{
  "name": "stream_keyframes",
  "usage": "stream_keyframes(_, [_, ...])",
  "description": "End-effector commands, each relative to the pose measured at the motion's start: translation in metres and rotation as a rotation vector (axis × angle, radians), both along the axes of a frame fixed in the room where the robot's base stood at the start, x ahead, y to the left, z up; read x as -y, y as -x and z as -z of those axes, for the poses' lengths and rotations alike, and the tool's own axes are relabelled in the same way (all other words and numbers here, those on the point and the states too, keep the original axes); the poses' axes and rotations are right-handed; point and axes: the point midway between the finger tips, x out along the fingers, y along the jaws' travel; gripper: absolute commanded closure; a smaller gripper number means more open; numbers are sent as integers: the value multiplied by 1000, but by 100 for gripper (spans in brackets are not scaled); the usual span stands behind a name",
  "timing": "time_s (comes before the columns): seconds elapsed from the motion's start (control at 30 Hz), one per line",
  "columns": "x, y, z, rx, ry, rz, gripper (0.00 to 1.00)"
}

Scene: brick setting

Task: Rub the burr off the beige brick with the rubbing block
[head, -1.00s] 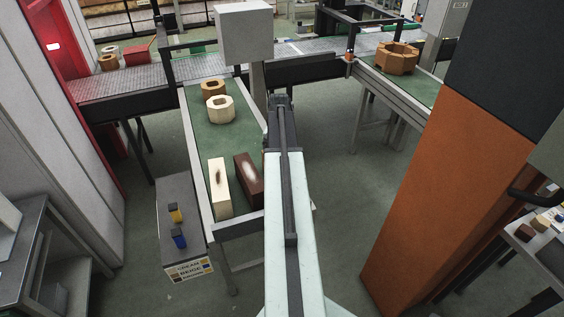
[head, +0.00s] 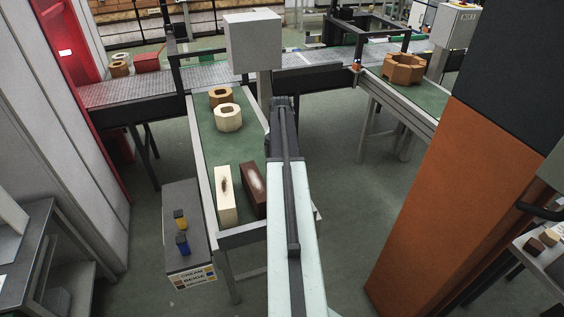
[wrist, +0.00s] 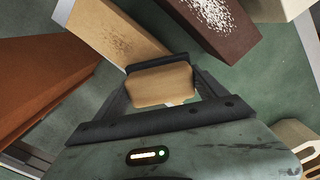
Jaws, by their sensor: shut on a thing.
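The beige brick (wrist: 112,32) lies on the green table in the wrist view, with a dark speckled rough patch, the burr, on its top face. My gripper (wrist: 160,80) is shut on a tan rubbing block (wrist: 162,86) with a dark edge. The block is at the near end of the beige brick, close to the rough patch; I cannot tell whether they touch. In the head view, my arm hides the beige brick, the held block and my fingers.
Beside the beige brick lie a brown brick (head: 254,188) with a white patch and a cream brick (head: 226,197) with a dark mark. An orange panel (head: 425,210) stands right.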

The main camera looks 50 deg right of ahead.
Motion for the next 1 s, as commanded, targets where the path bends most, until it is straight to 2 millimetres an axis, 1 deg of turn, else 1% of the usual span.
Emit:
stream_keyframes(0.03, [4,-7,1,0,0,-1,56])
stream_keyframes(0.17, [9,-16,2,0,1,0,56])
stream_keyframes(0.43, [9,-16,0,1,1,0,56])
stream_keyframes(0.57, [6,-11,1,1,1,0,56])
stream_keyframes(0.8, [-6,10,3,0,-1,2,56])
stream_keyframes(1.0, [-8,14,4,-2,-2,2,56])
